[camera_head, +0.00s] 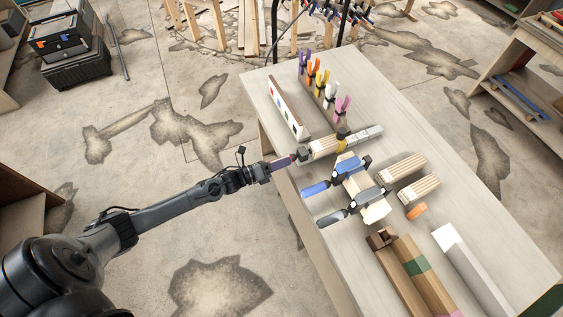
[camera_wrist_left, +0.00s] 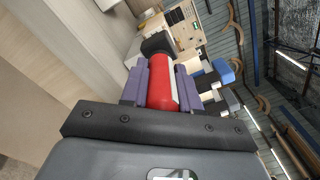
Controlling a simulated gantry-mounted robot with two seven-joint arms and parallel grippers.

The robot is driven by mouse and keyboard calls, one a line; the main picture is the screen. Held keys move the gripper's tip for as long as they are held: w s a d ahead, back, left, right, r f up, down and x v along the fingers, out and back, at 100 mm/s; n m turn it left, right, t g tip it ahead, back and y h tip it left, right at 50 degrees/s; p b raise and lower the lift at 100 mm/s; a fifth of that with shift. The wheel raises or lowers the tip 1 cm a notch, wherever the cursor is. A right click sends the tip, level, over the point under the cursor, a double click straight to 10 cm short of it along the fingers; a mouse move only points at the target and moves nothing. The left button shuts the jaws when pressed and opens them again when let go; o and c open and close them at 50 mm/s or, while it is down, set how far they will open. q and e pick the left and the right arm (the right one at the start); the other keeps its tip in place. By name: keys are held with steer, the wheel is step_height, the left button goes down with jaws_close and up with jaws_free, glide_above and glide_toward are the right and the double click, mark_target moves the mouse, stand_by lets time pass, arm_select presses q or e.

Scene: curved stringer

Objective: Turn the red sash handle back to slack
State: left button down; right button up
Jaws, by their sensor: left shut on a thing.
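The red sash handle (camera_wrist_left: 160,84) sits between the two purple fingers of my left gripper (camera_wrist_left: 160,86), with a pale strip along its right side. A black clamp part (camera_wrist_left: 157,43) is just beyond it. In the head view my left gripper (camera_head: 284,162) reaches in from the left to the table edge, at the near end of the pale wooden workpiece (camera_head: 323,147); the red handle is hidden there by the fingers. A blue-handled clamp (camera_head: 316,189) and a grey-handled clamp (camera_head: 332,216) lie just below it. My right gripper is not in view.
Behind the work is a white panel with coloured marks (camera_head: 286,108) and a rack of coloured spring clamps (camera_head: 320,84). Ribbed wooden blocks (camera_head: 402,167), an orange roll (camera_head: 417,211) and long beams (camera_head: 416,262) lie to the right and front.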

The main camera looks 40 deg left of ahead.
arm_select(q)
steer(key=n, duration=0.3)
steer(key=shift+n, duration=0.4)
steer(key=n, duration=0.3)
steer(key=shift+n, duration=0.3)
steer(key=n, duration=0.4)
steer(key=shift+r, duration=0.1)
steer(key=n, duration=0.4)
steer(key=shift+p, duration=0.4)
steer(key=n, duration=0.3)
steer(key=shift+n, duration=0.4)
steer(key=n+p, duration=0.1)
steer(key=n, duration=0.2)
steer(key=shift+n, duration=0.3)
steer(key=n+p, duration=0.1)
steer(key=n, duration=0.3)
steer(key=shift+r, duration=0.1)
steer(key=shift+a+n+p, duration=0.1)
steer(key=shift+n+p, duration=0.2)
steer(key=shift+n, duration=1.4)
